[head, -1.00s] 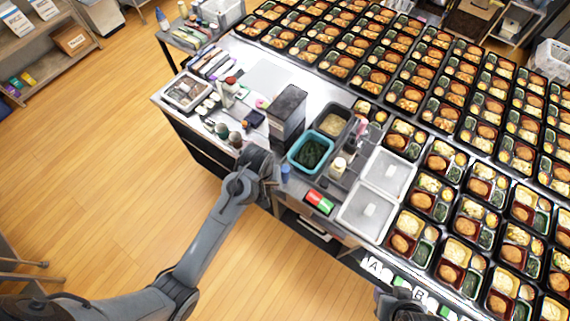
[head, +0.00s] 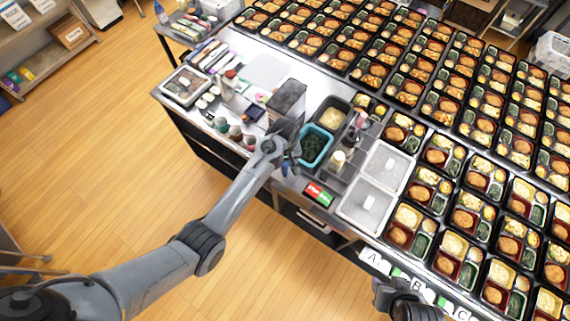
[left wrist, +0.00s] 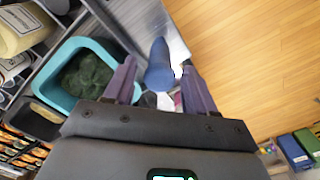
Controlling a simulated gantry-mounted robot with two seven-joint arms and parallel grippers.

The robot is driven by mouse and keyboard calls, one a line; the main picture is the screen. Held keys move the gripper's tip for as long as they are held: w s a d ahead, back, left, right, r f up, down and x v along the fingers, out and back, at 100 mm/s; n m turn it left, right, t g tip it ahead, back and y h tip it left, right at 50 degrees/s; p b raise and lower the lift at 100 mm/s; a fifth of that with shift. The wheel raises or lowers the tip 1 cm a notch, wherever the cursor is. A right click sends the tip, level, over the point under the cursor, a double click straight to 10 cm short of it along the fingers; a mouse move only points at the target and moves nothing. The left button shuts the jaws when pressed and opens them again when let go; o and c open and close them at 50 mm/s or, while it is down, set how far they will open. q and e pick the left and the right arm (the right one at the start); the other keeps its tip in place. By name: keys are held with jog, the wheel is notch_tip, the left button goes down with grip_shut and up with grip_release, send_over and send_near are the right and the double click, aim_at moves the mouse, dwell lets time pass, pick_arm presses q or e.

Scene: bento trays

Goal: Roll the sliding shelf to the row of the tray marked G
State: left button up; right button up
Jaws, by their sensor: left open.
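The sliding shelf (head: 341,189) is a grey rack at the table's front edge, carrying a teal bin of dark greens (head: 315,145) and pale lidded boxes. A blue knob (left wrist: 158,66) shows at the shelf's edge in the left wrist view. My left gripper (left wrist: 157,84) is open, its two fingers on either side of the knob; I cannot tell whether they touch it. In the head view my left gripper (head: 287,166) is at the shelf's left front corner. My right gripper (head: 385,291) is low near the labels; its jaws are unclear. Row labels A (head: 374,259), B and C show; no G is visible.
Many filled bento trays (head: 449,147) stand in rows across the table to the right. A dark upright box (head: 287,97) and small utensils stand left of the shelf. A red and green panel (head: 318,194) is on the front edge. Wooden floor lies open in front.

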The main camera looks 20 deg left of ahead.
pick_arm(q)
jog(key=shift+f, duration=1.75)
grip_shut()
